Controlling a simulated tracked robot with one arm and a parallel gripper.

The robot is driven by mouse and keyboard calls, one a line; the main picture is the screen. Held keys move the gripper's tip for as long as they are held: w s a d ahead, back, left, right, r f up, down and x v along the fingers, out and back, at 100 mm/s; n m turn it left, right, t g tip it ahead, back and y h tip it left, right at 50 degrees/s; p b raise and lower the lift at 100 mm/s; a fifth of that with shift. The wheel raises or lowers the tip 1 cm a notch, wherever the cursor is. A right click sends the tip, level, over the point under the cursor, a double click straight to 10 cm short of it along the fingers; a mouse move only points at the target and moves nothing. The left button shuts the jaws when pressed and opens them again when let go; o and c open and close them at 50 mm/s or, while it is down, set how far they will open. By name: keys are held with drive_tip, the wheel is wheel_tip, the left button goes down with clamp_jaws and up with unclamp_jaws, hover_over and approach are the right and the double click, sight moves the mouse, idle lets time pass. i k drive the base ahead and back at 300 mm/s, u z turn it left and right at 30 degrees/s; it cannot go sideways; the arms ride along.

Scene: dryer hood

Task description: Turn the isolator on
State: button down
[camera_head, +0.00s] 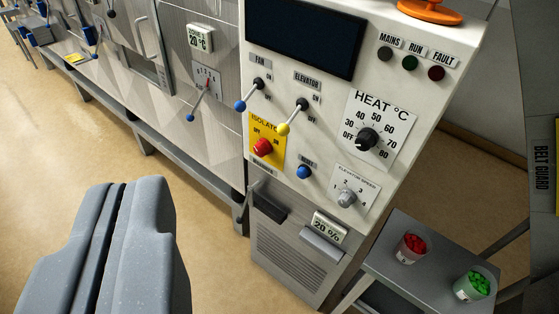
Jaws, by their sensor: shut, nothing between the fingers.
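The isolator (264,147) is a red rotary knob on a yellow plate, low on the left side of the white control panel. Its plate is printed with OFF on the left and ON on the right. The knob's exact pointing direction is too small to tell. My gripper (112,188) is in the lower left of the view, its two grey fingers together with only a thin dark seam between them. It is empty and apart from the panel, left of and below the isolator. The MAINS lamp (384,53) at the panel's top right looks dark.
Close above the isolator are the blue-tipped fan lever (247,96) and yellow-tipped elevator lever (293,117). A blue button (304,171) and heat dial (368,138) lie right. A grey side table (375,260) holds red and green cups. Open floor lies left.

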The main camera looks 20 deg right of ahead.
sight(263, 148)
drive_tip(key=u, duration=0.55)
drive_tip(key=k, duration=1.2)
drive_tip(key=u, duration=0.55)
drive_tip(key=i, duration=1.2)
drive_tip(key=z, duration=1.15)
drive_tip(key=i, duration=1.15)
drive_tip(key=z, duration=0.55)
